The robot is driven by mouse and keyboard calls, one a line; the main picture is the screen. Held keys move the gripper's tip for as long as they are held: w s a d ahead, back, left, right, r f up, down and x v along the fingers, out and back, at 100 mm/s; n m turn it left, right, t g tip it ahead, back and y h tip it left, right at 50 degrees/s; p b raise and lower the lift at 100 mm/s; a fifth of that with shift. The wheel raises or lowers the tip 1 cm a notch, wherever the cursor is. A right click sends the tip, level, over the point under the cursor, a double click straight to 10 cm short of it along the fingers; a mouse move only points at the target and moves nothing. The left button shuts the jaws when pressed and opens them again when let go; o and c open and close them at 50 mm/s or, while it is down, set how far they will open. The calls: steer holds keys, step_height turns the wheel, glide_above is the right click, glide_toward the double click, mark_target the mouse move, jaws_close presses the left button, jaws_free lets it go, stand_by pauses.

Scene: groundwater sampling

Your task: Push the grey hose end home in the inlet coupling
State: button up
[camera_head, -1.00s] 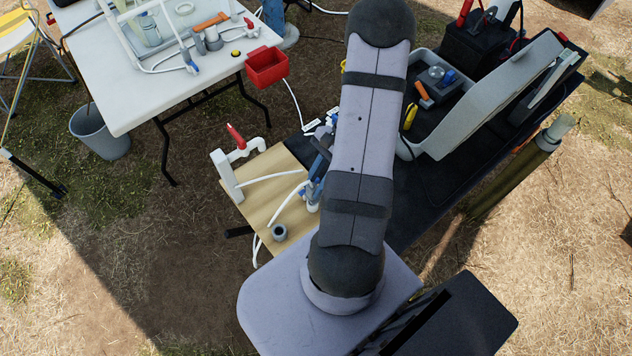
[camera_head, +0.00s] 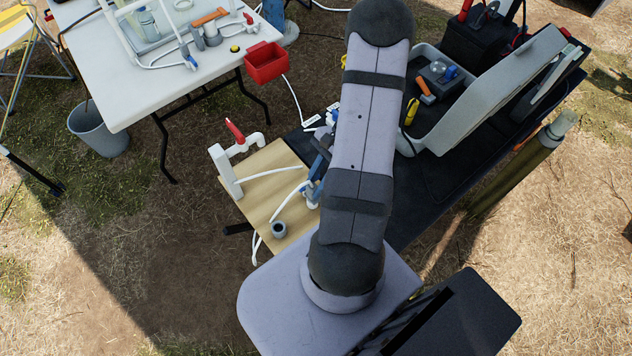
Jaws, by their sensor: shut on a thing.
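My gripper (camera_head: 318,168) is largely behind my own arm. Only a dark and blue part shows at the arm's left edge, over the right side of the wooden board (camera_head: 262,203). It is shut, and a white hose (camera_head: 287,205) runs up to it. The grey hose end itself is too small and covered to make out. A blue and white fitting (camera_head: 312,192) shows just below the gripper. I cannot tell whether this is the inlet coupling, or how deep the hose end sits.
A white pipe stand with a red-handled valve (camera_head: 235,131) rises at the board's left. A grey ring-shaped piece (camera_head: 279,229) sits near its front edge. A grey open case (camera_head: 485,95) stands on the black table at right. A white table (camera_head: 150,85) with a red bin (camera_head: 266,63) is behind left.

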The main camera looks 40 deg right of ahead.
steer(key=shift+f, duration=0.15)
steer(key=o, duration=1)
steer(key=shift+d, duration=0.1)
steer(key=shift+b+v, duration=0.8)
steer(key=shift+v, duration=2.9)
steer(key=a+r+n+h, duration=0.2)
steer(key=a+n, duration=0.4)
steer(key=s+a+r+n+h, duration=0.1)
steer(key=a+r+n+h, duration=0.1)
steer(key=a+n, duration=0.4)
steer(key=s+a+r+n+h, duration=0.1)
steer(key=a+r+n+h, duration=0.1)
steer(key=a+r+n, duration=0.2)
steer(key=shift+s+a+r+n, duration=0.1)
steer(key=shift+s+a+n, duration=0.05)
steer(key=shift+a+n, duration=0.4)
steer(key=shift+s+a+n, duration=0.1)
steer(key=shift+a+n, duration=0.35)
steer(key=shift+a, duration=0.15)
